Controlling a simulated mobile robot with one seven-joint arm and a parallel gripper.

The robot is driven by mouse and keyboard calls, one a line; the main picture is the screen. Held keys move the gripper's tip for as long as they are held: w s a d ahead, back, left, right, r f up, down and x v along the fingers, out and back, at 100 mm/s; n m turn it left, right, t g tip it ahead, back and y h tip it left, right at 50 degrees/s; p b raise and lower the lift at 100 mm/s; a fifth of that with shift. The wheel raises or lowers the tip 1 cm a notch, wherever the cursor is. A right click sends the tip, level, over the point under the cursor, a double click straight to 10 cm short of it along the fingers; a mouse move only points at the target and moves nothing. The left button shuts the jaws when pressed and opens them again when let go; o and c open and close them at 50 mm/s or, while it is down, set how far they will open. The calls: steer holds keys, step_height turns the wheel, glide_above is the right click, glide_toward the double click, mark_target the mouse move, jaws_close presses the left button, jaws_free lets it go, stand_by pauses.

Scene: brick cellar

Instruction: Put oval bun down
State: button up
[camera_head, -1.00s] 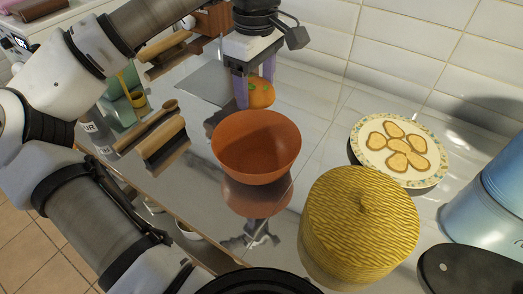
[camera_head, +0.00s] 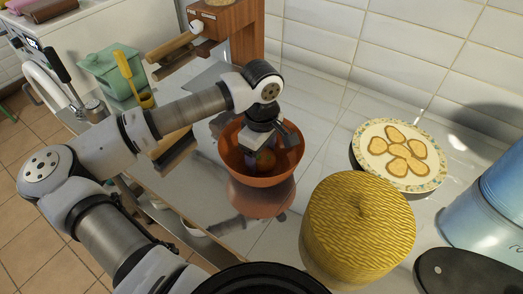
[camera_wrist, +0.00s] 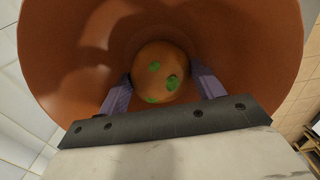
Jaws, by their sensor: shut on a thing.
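I cannot tell whether the bun touches the bowl's bottom. In the head view, my gripper and wrist hide part of the bun and bowl.
The bowl stands on a shiny counter (camera_head: 324,112). A yellow woven lidded basket (camera_head: 357,230) is in front to the right. A patterned plate (camera_head: 432,178) with several flat pieces lies further right. Wooden-handled items (camera_head: 172,150) lie left of the bowl. A tiled wall runs behind.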

steer(key=shift+f+b, duration=0.3)
steer(key=shift+f, duration=0.05)
steer(key=o, duration=1)
steer(key=shift+r, duration=0.1)
step_height(320, 180, up, 12)
steer(key=b, duration=0.1)
steer(key=shift+r, duration=0.15)
